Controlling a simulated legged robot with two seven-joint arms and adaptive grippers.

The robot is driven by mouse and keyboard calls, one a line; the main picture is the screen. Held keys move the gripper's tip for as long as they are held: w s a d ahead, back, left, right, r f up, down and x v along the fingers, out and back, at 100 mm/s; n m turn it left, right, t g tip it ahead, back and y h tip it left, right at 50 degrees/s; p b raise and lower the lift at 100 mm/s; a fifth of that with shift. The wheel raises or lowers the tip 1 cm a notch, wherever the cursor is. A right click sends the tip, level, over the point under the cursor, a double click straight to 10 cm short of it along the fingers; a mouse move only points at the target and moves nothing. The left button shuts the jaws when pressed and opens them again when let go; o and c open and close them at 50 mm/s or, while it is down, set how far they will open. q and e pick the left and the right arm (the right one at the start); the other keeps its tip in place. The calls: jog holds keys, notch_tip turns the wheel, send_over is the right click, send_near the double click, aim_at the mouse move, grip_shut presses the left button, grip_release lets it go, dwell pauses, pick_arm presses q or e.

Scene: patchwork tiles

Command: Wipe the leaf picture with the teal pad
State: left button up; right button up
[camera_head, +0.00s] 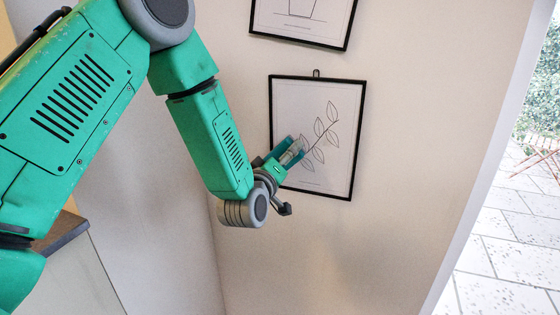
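The leaf picture (343,165) hangs on the wall in a thin black frame, with a line drawing of a leafy branch on white. My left arm comes in from the left, and its gripper (291,156) is in front of the picture's lower left part. A dark teal piece, which looks like the teal pad (283,147), is in the gripper's fingers, which appear shut on it. The pad is at or very near the picture's surface; I cannot tell if it touches. The gripper hides part of the picture's left edge. My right gripper is not in view.
A second framed picture (302,22) hangs just above, cut off by the top edge. The wall (420,120) to the right is bare up to an opening onto a paved patio (515,240). A dark-topped cabinet (62,232) stands at lower left.

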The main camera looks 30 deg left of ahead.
pick_arm(q)
jog(key=shift+d+r, duration=0.15)
jog(key=shift+d, duration=0.5)
jog(key=shift+w+a, duration=0.4)
jog(key=shift+a, duration=0.4)
jog(key=shift+w+d, duration=0.45)
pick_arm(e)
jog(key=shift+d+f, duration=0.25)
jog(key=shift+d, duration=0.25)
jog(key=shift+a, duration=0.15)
